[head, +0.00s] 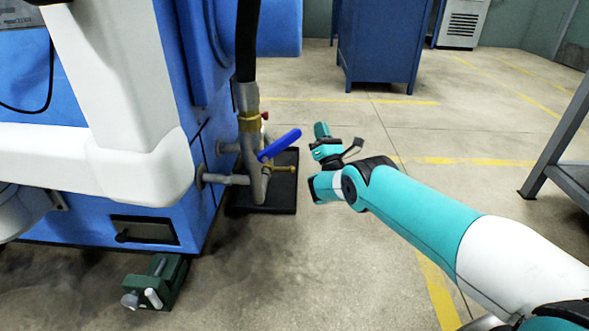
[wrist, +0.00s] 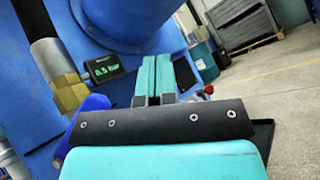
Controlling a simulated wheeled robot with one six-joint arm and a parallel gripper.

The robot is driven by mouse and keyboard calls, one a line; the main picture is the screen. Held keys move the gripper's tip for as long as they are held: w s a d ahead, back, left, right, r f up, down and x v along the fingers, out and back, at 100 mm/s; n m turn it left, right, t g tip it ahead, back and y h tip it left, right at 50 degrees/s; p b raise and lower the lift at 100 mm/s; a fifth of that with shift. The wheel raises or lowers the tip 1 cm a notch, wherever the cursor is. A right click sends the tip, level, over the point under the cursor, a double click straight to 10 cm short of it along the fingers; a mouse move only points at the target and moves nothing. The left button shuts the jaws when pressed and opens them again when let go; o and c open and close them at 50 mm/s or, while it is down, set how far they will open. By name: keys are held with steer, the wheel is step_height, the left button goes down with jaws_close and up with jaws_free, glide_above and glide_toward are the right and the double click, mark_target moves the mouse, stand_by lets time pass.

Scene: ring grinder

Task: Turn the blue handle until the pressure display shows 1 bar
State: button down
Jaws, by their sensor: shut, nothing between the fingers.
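The blue handle (head: 280,145) sits on the pipe valve at the machine's side, slanting up to the right in the head view. In the wrist view the handle (wrist: 86,118) is at lower left, partly hidden by my gripper's body. My gripper (wrist: 153,80) is shut and empty, its two teal fingers side by side. The fingers appear right of the handle and apart from it. In the head view my gripper's wrist end is to the right of the handle. The pressure display (wrist: 104,68) is a small black box with green digits, seeming to read 0.5 bar.
A brass fitting (head: 250,121) and grey pipes surround the valve, with a black hose above. A black tray (head: 285,200) lies on the floor below. A green vise-like block (head: 155,283) stands at the machine's foot. Open floor lies to the right.

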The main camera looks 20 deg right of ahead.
steer(key=s+a+f+n+g+y+b, duration=0.1)
steer(key=s+a+f+n+g+y, duration=0.1)
steer(key=s+f+n+y, duration=0.45)
steer(key=s+a+f+n+g+y+b, duration=0.1)
steer(key=s+f+n+g+y+b, duration=0.15)
steer(key=f+n+y, duration=0.65)
steer(key=n+h+b, duration=0.2)
steer(key=b, duration=0.6)
glide_toward(291, 143)
steer(key=shift+w+a+f+x, duration=0.3)
steer(key=shift+w+f+x, duration=0.25)
steer(key=shift+x, duration=2.85)
steer(key=shift+g, duration=0.35)
step_height(291, 143, up, 2)
steer(key=shift+r+p, duration=0.1)
steer(key=shift+p, duration=0.65)
